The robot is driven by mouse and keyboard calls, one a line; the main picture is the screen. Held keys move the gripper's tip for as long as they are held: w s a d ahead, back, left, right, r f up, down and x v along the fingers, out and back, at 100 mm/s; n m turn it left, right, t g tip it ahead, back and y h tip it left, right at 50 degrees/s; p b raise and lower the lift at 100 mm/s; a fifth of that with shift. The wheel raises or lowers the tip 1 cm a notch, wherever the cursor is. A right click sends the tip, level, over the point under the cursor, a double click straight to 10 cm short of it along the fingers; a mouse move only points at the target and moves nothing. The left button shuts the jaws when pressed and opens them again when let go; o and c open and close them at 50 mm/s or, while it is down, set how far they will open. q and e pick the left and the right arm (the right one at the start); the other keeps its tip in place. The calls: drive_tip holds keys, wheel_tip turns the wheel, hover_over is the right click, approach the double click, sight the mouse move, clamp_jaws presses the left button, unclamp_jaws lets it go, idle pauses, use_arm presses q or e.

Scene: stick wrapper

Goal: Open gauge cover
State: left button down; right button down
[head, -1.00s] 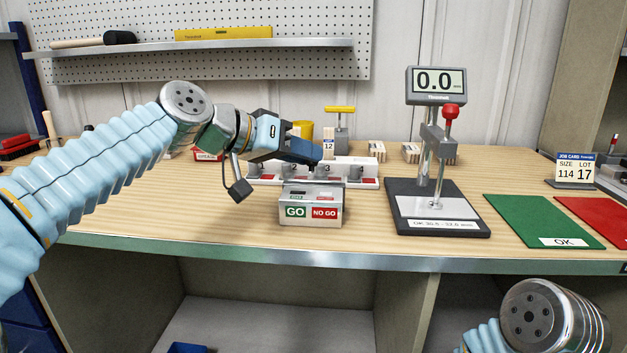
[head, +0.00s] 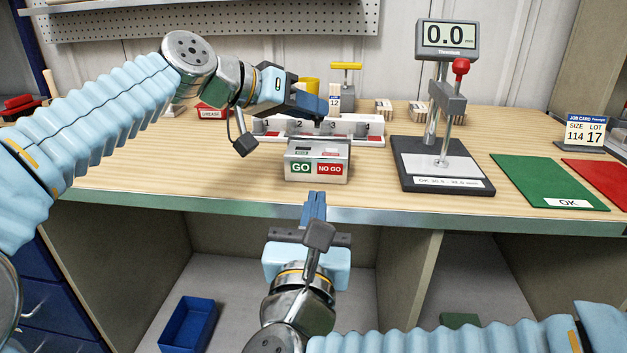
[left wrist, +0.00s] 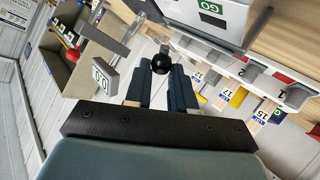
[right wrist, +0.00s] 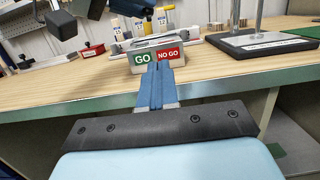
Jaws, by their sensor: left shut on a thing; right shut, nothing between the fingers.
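The gauge box (head: 318,165), with green GO and red NO GO labels on its front, sits on the bench near the front edge. My left gripper (head: 322,115) is above and behind it. In the left wrist view its blue fingers are shut on a black ball knob (left wrist: 162,63) with a short metal stem, close to the box. I cannot tell whether the knob's cover is raised. My right gripper (head: 315,200) is shut and empty, in front of the box near the bench edge, pointing at it. The right wrist view shows the box (right wrist: 157,57) just ahead of its fingertips.
A numbered rack (head: 270,130) stands behind the box. A measuring stand (head: 445,165) with a 0.0 display and red knob is to the right. Further right are a green OK mat (head: 550,180), a red mat (head: 600,180) and a job card (head: 586,130).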

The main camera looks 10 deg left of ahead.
approach(325, 127)
drive_tip(key=w+f, duration=0.1)
drive_tip(key=w, duration=0.1)
drive_tip(key=w+f, duration=0.2)
drive_tip(key=shift+w+f, duration=0.1)
drive_tip(key=shift+w+r, duration=0.75)
drive_tip(key=shift+r, duration=0.3)
drive_tip(key=shift+w+r, duration=0.45)
drive_tip(key=shift+r, duration=0.15)
drive_tip(key=shift+w+r, duration=0.25)
drive_tip(key=shift+r, duration=0.2)
use_arm(q)
drive_tip(key=shift+d, duration=0.1)
use_arm(e)
drive_tip(key=shift+w+d+r, duration=0.1)
drive_tip(key=shift+w+r, duration=0.05)
drive_tip(key=shift+r, duration=0.05)
use_arm(q)
drive_tip(key=c, duration=0.9)
unclamp_jaws()
drive_tip(key=shift+c, duration=0.2)
drive_tip(key=shift+a, duration=0.2)
